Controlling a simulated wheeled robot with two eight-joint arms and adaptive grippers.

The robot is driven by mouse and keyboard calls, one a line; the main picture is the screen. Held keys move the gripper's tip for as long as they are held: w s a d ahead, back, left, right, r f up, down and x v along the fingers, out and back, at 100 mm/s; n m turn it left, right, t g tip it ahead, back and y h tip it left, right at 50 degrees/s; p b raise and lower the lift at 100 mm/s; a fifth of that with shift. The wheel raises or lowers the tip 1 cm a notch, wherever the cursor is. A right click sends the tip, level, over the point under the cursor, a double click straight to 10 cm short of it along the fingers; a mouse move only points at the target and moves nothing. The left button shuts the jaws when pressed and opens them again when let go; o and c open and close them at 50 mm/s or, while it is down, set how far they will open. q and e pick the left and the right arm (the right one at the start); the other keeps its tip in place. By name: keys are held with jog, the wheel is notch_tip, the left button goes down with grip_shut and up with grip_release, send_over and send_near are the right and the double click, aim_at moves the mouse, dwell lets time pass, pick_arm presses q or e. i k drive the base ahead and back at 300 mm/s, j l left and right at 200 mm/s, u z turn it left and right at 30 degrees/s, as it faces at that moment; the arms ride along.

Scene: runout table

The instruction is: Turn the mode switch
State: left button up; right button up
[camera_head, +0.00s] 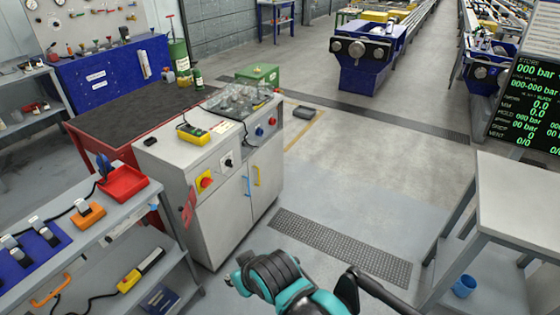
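A grey control cabinet (215,205) stands left of centre. On its front panel is a small black rotary knob on a white plate (227,162), which looks like the mode switch. It is too small to read its setting. A red button on a yellow plate (205,182) is to its left, and a blue knob (259,132) and a red knob (272,121) are to its right. Teal and black parts of my arm show at the bottom centre, apart from the cabinet. No gripper fingers can be made out for either arm.
A yellow device (193,134) lies on the cabinet top. A shelf unit (95,235) with a red tray (122,183) stands close on the left. A grey table (520,190) stands at the right. The floor with a grating (340,245) is clear between them.

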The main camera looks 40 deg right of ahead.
aim_at(229, 162)
jog(key=z, duration=0.85)
jog(key=i+l+z, duration=0.1)
jog(key=i+l, duration=0.65)
jog(key=l, duration=0.15)
jog(key=k+l+z, duration=0.05)
